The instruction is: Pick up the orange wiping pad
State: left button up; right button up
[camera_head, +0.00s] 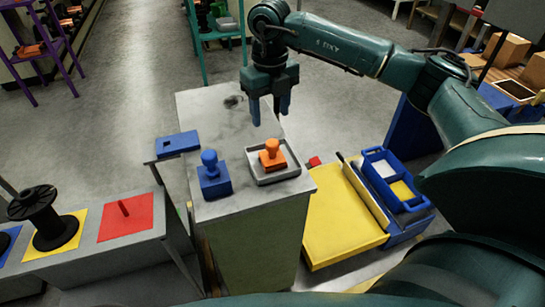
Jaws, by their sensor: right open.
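The orange wiping pad (272,155), a block with a round knob on top, stands upright in a shallow grey tray (291,175) on a pale grey cabinet top (207,126). My right gripper (269,116) hangs fingers down above the cabinet top, on the far side of the pad in the picture. It is open, with empty space between its two blue fingers, and does not touch the pad. The exact height of the fingers is hard to tell. My left gripper is not in view.
A similar blue pad (213,180) stands left of the tray. A dark smudge (234,101) marks the cabinet top. A blue plate (178,144) juts from its left edge. A black spool (43,215) stands at left. A yellow panel (340,220) and blue bin (400,180) lie right.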

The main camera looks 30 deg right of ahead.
aim_at(273, 142)
notch_tip(273, 142, down, 6)
jog(key=shift+f, duration=0.25)
jog(key=f, duration=0.2)
jog(key=f+p, duration=0.1)
jog(key=f, duration=0.1)
jog(key=shift+s+d+f, duration=0.1)
jog(key=shift+d, duration=0.25)
jog(key=shift+f, duration=0.6)
jog(key=shift+c, duration=0.5)
jog(key=c, duration=1)
notch_tip(273, 142, up, 10)
jog(key=shift+r+b, duration=0.1)
jog(key=shift+b, duration=0.2)
